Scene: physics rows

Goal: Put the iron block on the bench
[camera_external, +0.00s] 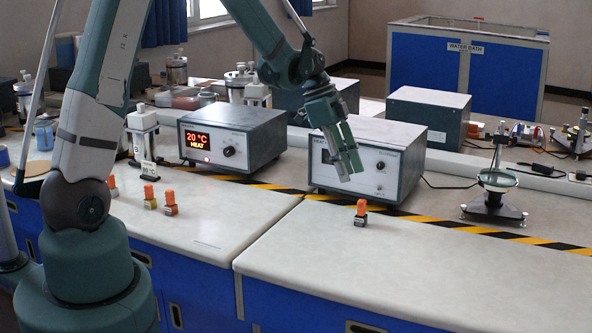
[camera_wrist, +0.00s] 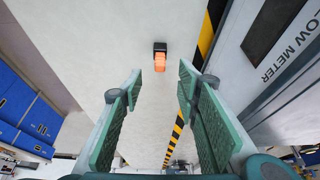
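A small dark block with an orange top (camera_external: 360,212) stands upright on the right-hand bench top (camera_external: 330,245), in front of the right heater-like box. It also shows in the wrist view (camera_wrist: 160,56), ahead of my fingertips and between their lines. I cannot read a label on it, so I cannot tell if it is the iron one. My gripper (camera_external: 349,166) is open and empty, above and behind this block, in front of the grey box. In the wrist view its two green fingers (camera_wrist: 160,85) are wide apart with bench surface between them.
Several similar orange-topped blocks (camera_external: 171,203) stand on the left bench. A heater box (camera_external: 232,138) reads 20 °C. A flow meter box (camera_external: 367,165) stands close to my gripper. A black stand (camera_external: 495,190) is at right.

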